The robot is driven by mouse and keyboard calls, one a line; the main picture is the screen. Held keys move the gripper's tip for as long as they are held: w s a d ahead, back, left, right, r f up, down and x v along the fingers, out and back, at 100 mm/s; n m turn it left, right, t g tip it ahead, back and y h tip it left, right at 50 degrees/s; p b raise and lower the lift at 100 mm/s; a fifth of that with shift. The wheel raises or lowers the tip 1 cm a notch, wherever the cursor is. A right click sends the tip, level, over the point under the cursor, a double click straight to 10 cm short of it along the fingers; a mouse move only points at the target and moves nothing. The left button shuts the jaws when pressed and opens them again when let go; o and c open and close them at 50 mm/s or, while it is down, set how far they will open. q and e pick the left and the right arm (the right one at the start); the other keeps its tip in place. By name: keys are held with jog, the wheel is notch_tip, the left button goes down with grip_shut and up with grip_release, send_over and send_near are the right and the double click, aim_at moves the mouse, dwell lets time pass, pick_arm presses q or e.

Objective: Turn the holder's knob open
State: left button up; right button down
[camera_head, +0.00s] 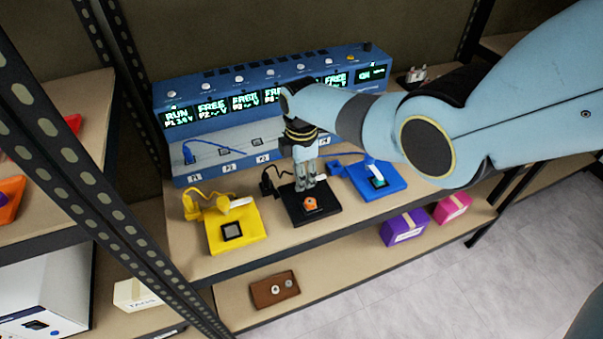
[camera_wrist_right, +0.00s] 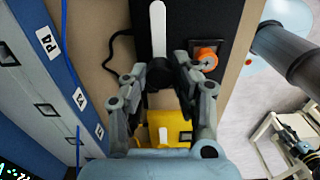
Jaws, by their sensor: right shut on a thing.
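The black holder (camera_head: 320,213) lies on the shelf between a yellow holder (camera_head: 256,239) and a blue holder (camera_head: 393,182). An orange piece (camera_head: 310,203) sits on its front part, and it shows beside the fingers in the wrist view (camera_wrist_right: 206,57). My right gripper (camera_head: 305,186) points down over the back of the black holder. A white strip (camera_wrist_right: 157,30) lies on the black holder beside the fingertips.
A blue console (camera_head: 220,92) with lit displays and several white knobs stands behind the holders. Purple (camera_head: 404,228) and pink (camera_head: 452,208) boxes and a brown block (camera_head: 274,289) are on the lower shelf. A perforated post (camera_head: 90,190) stands at left.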

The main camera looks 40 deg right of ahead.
dwell(0.4)
jog(key=c, duration=1)
grip_release()
jog(key=shift+c, duration=0.2)
notch_tip(320, 180, up, 12)
